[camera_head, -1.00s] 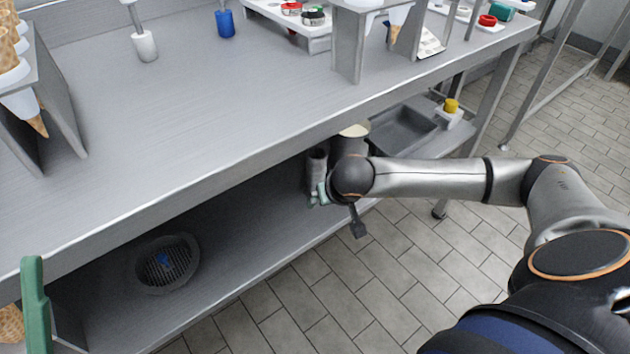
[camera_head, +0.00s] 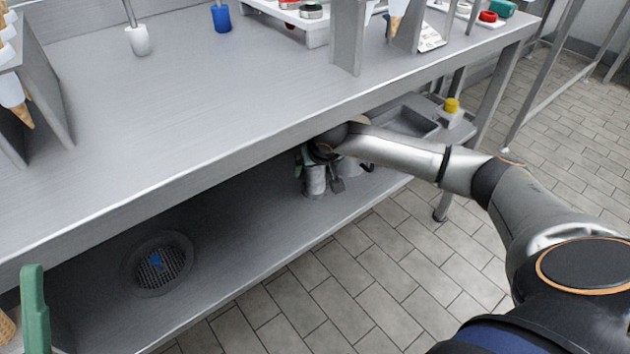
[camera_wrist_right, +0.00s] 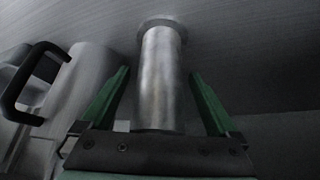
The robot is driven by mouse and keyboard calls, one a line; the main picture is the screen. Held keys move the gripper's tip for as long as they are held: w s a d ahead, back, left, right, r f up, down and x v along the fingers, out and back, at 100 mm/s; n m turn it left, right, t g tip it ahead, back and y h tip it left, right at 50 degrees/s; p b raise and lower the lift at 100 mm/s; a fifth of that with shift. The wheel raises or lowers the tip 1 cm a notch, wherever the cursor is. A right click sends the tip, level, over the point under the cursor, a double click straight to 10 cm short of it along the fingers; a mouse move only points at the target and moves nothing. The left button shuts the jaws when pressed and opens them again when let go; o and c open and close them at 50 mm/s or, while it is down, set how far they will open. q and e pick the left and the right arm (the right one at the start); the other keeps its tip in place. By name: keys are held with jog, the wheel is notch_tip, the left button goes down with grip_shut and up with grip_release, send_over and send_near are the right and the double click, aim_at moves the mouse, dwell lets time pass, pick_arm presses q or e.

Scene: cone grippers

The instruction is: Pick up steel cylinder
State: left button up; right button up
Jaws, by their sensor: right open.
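The steel cylinder (camera_head: 315,182) stands on the lower shelf, just under the front edge of the counter. It also shows in the right wrist view (camera_wrist_right: 160,85), with a wider flange at its far end. My right gripper (camera_wrist_right: 160,73) is open, with one green finger on each side of the cylinder and a visible gap on both sides. In the head view my right wrist hides part of the cylinder's top. One green finger of my left gripper (camera_head: 35,310) shows at the lower left; its other finger is out of view.
A metal jug (camera_wrist_right: 75,90) with a black handle stands close left of the cylinder in the right wrist view. The counter's edge (camera_head: 200,170) overhangs the shelf. A round drain-like grate (camera_head: 158,264) lies at the shelf's left, with bare shelf between. A grey basin (camera_head: 405,120) is at right.

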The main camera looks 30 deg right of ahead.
grip_shut()
dwell(0.8)
jog(key=shift+w+r, duration=0.1)
jog(key=shift+r, duration=0.05)
dwell(0.3)
